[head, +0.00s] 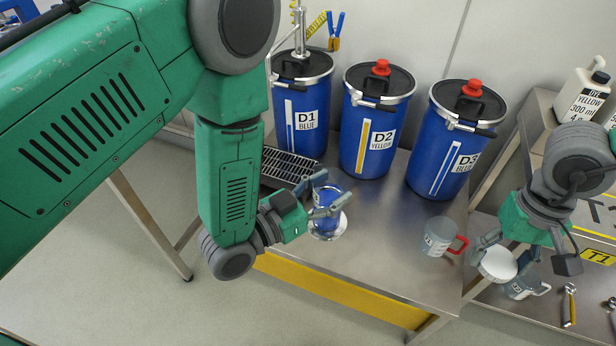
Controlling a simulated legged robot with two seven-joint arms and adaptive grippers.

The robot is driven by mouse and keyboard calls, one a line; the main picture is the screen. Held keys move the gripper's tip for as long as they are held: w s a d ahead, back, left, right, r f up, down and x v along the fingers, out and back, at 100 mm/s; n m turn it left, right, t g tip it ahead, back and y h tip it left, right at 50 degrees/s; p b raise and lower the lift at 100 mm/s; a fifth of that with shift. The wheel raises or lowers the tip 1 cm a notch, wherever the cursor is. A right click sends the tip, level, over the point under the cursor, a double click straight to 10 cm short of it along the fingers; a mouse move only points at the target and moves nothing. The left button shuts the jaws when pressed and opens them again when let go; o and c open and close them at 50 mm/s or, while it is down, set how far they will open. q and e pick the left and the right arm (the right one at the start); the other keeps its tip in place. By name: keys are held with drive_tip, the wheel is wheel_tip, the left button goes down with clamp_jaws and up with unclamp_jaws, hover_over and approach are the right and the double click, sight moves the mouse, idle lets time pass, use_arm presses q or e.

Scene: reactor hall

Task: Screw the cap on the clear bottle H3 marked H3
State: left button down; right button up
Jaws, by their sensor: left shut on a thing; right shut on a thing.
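A small clear vessel with blue contents (325,222) stands upright on the steel table, with a pale round rim or base at its foot. Its label is too small to read, so I cannot tell whether it is H3. My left gripper (328,203) is shut on this vessel, its fingers partly hiding it. My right gripper (484,243) is shut on a white round cap (497,264) at the table's right edge. The cap is well to the right of the vessel and apart from it.
Blue drums D1 (299,140), D2 (368,155) and D3 (430,183) stand along the back. A clear jug with a red handle (436,240) is near the right edge. A black rack (283,163) lies behind the vessel. The table's middle is clear.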

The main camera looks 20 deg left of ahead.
drive_tip(key=shift+a, duration=0.1)
idle(0.3)
drive_tip(key=shift+w+a+r, duration=0.1)
drive_tip(key=shift+w+a, duration=0.15)
drive_tip(key=shift+w, duration=0.1)
drive_tip(key=w+a+r+m, duration=0.2)
drive_tip(key=w+a, duration=0.1)
drive_tip(key=a, duration=0.3)
drive_tip(key=w+a+r+m, duration=0.1)
drive_tip(key=w+a+r, duration=0.2)
drive_tip(key=w+a, duration=0.15)
wheel_tip(320, 180, up, 7)
drive_tip(key=m, duration=0.4)
hover_over(331, 171)
drive_tip(key=s, duration=0.2)
drive_tip(key=shift+s+d+y, duration=0.2)
drive_tip(key=shift+d+y, duration=0.05)
drive_tip(key=shift+y, duration=0.15)
drive_tip(key=shift+f, duration=0.15)
drive_tip(key=shift+f, duration=1.9)
drive_tip(key=shift+s+r, duration=0.1)
drive_tip(key=shift+f, duration=0.9)
